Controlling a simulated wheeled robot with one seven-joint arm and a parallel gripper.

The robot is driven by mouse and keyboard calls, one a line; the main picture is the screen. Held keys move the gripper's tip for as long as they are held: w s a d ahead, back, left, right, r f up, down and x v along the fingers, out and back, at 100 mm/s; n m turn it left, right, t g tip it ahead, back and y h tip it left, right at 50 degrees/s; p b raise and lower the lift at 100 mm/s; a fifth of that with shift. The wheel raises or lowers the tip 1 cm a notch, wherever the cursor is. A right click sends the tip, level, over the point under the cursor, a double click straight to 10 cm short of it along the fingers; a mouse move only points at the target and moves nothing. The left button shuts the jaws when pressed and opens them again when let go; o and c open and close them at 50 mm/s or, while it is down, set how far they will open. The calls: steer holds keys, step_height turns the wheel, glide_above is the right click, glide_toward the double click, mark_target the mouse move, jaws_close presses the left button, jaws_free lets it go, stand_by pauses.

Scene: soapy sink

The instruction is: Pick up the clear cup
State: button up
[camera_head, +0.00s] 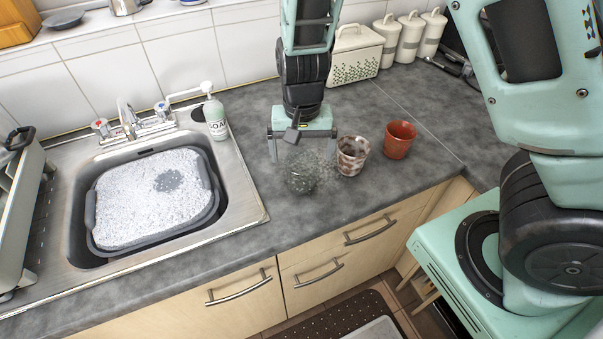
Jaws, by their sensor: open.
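The clear cup (300,173) stands on the grey countertop, left of two other cups. It is see-through, with a speckled, patterned look. My gripper (302,154) points down over the clear cup. Its fingers are spread, one toward each side of the cup's upper part, and it holds nothing. I cannot tell whether the fingers touch the cup or how far down its sides they reach.
A brown-and-white patterned cup (352,157) stands close to the right, then a red-brown cup (399,140). A soap bottle (215,118) stands behind the sink (250,195), which holds a foamy tub (90,212). Canisters (409,38) line the wall. The front counter is clear.

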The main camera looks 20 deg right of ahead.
mark_target(301, 164)
step_height(301, 164, down, 4)
steer(key=shift+f, duration=0.2)
steer(key=shift+c, duration=0.4)
steer(key=c, duration=1.2)
